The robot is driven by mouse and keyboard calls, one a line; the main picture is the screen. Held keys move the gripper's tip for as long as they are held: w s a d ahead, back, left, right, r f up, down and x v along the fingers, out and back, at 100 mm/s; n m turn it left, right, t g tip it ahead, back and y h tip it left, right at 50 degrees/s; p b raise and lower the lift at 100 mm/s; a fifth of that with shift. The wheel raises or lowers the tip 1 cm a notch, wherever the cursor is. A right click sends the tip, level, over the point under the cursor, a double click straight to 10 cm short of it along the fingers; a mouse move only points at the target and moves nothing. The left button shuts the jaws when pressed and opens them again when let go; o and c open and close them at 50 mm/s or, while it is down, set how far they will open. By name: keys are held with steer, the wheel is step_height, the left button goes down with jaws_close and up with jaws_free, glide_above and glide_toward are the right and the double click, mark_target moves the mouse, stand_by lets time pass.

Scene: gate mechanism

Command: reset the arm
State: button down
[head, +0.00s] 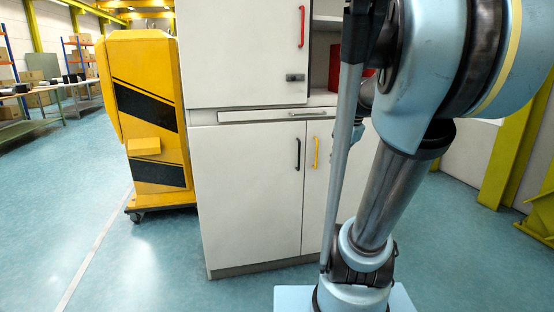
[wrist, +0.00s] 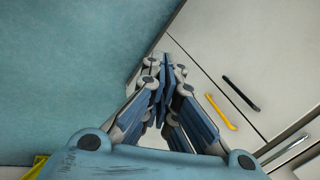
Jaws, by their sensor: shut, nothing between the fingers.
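My gripper (wrist: 167,75) is in the wrist view, with its blue fingers together and nothing between them. It points down past the side edge of a white cabinet (wrist: 215,45), with blue floor to its left. In the head view my arm's blue and grey links fill the right side and stand in front of the cabinet (head: 245,190). The gripper itself does not show clearly in the head view.
The cabinet has a red handle (head: 301,27), a black handle (head: 297,154) and a yellow handle (head: 316,153). A drawer (head: 262,115) is shut. A yellow machine (head: 150,110) stands at left. The floor (head: 60,190) at left is open. Yellow posts (head: 510,140) stand at right.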

steer(key=s+a+f+n+g+h, duration=0.1)
steer(key=s+a+f+n, duration=0.1)
steer(key=s+f+n, duration=0.9)
steer(key=s+f, duration=0.5)
steer(key=s, duration=0.2)
steer(key=shift+s+g+h, duration=0.2)
steer(key=shift+g+h, duration=0.1)
steer(key=shift+d, duration=0.15)
